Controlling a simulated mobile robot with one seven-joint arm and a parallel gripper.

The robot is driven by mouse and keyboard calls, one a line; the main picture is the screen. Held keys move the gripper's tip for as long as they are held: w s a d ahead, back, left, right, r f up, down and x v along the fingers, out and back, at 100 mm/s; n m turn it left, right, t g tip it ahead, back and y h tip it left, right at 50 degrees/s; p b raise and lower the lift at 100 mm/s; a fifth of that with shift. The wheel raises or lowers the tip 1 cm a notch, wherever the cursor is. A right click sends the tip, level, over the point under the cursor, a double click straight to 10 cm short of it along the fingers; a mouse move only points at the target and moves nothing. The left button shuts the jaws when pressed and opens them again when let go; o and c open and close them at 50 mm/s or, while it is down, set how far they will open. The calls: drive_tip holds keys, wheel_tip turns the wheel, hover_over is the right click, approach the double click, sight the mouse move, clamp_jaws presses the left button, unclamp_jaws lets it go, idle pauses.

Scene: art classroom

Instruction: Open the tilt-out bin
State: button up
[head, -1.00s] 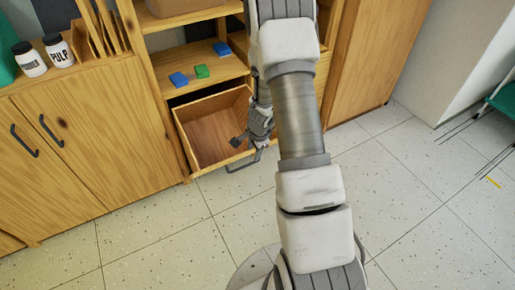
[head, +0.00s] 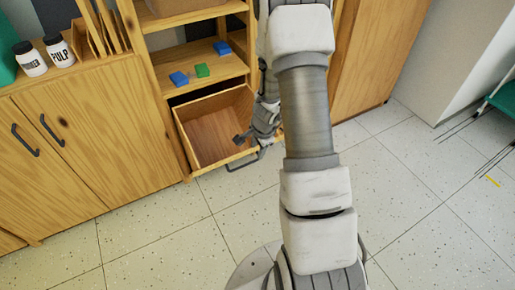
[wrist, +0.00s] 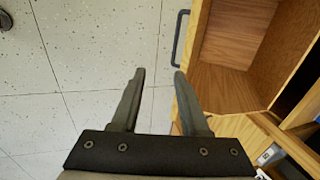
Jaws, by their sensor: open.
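The tilt-out bin (head: 213,132) is a wooden box in the lower part of the shelf unit. It stands out from the unit, and its inside shows empty. Its dark bar handle (head: 240,166) is on the front panel. My gripper (head: 246,138) is at the bin's right front edge in the head view, partly hidden by my arm. In the wrist view, my gripper's fingers (wrist: 159,76) are apart with only floor between them. The handle (wrist: 179,38) lies just beyond the right fingertip, outside the jaws, and the open bin (wrist: 235,58) is to the right.
Blue and green blocks (head: 202,71) lie on the shelf above the bin. A cupboard with two handles (head: 70,130) stands at the left, with jars (head: 60,52) on top. A tall wooden cabinet (head: 372,60) is at the right. The floor (head: 165,240) in front is clear.

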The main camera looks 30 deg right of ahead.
drive_tip(key=p+v, duration=0.8)
drive_tip(key=v, duration=0.9)
drive_tip(key=shift+s+r, duration=0.15)
drive_tip(key=shift+r, duration=0.05)
drive_tip(key=a+r+n+t+y, duration=0.1)
drive_tip(key=a+r+n, duration=0.45)
drive_tip(key=r, duration=0.35)
drive_tip(key=s+a+r+n+t+h, duration=0.1)
drive_tip(key=s+a+r+n, duration=0.3)
drive_tip(key=s+r+n, duration=0.35)
drive_tip(key=s+a+r+n+t, duration=0.1)
drive_tip(key=s+a+r+n, duration=0.35)
drive_tip(key=s+r, duration=0.5)
wheel_tip(320, 180, up, 12)
drive_tip(key=p, duration=1.3)
drive_tip(key=shift+d+f, duration=0.2)
drive_tip(key=shift+d, duration=0.15)
